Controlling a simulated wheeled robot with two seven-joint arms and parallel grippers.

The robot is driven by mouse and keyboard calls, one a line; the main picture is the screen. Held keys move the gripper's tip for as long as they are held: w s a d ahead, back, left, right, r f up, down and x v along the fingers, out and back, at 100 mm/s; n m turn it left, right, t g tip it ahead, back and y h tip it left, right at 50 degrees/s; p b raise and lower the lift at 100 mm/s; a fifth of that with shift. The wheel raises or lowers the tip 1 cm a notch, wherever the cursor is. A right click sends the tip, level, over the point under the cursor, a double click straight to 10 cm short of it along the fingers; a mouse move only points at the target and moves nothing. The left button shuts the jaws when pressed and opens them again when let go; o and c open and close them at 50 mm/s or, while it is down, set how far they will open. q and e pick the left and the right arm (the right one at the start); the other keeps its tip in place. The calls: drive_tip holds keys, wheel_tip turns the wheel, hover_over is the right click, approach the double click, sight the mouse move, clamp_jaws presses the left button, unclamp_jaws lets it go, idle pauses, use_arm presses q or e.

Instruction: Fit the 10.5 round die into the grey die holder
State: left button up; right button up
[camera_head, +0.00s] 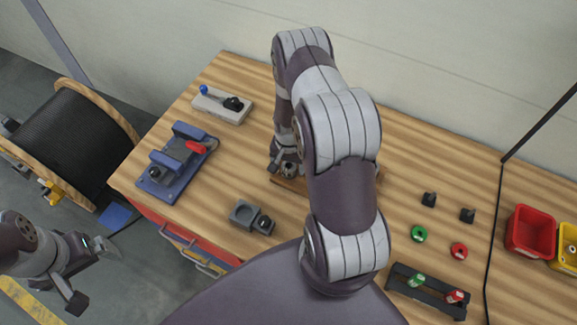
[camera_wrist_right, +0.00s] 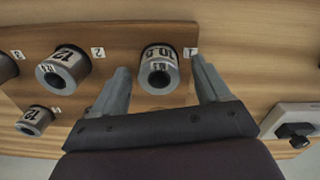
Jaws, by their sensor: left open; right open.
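The 10.5 round die (camera_wrist_right: 159,72), a grey ring with a white label and dark bore, sits at the spot marked 1 on a wooden board (camera_wrist_right: 125,40) in the right wrist view. My right gripper (camera_wrist_right: 158,76) is open, with one finger on each side of this die; contact is not clear. In the head view my right arm hides most of the board and the die. The grey die holder (camera_head: 242,214), a block with a round recess, lies near the table's front edge. My left gripper (camera_head: 93,273) is open and empty, off the table at the lower left.
Dies marked 12 (camera_wrist_right: 64,66) stand on the board beside the 10.5 die. A blue fixture with a red handle (camera_head: 178,160) and a grey lever plate (camera_head: 222,106) stand at the left. A black rack (camera_head: 428,290) and red bin (camera_head: 530,231) are at the right.

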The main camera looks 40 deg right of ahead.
drive_tip(key=c, duration=1.2)
drive_tip(key=shift+w+d, duration=0.1)
clamp_jaws()
